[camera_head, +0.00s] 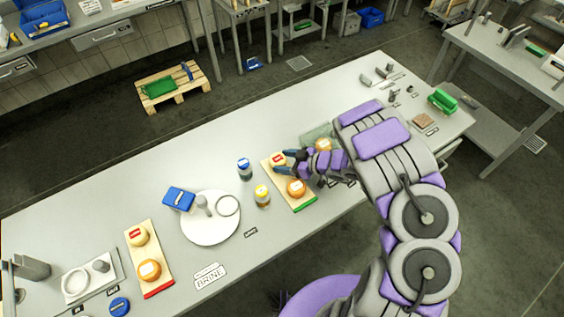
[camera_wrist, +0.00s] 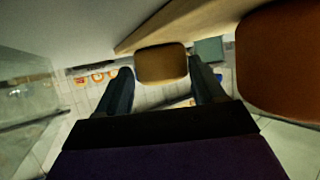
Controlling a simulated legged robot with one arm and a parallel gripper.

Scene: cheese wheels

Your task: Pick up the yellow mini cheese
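The yellow mini cheese (camera_head: 277,159) with a red label sits at the far end of a wooden board (camera_head: 309,201) in the head view. My gripper (camera_head: 286,163) reaches over the board from the right, its dark fingers on either side of the cheese. In the wrist view the yellow cheese (camera_wrist: 160,66) lies at the tips of my gripper (camera_wrist: 161,68), with a narrow gap visible to each finger. The gripper is open. Whether a finger touches the cheese is hard to tell.
An orange cheese (camera_head: 296,188) sits close to my gripper on the same board; it fills the right of the wrist view (camera_wrist: 280,65). Another board (camera_head: 159,284) holds two cheeses at left. A glassy green container (camera_head: 316,135) is behind the gripper.

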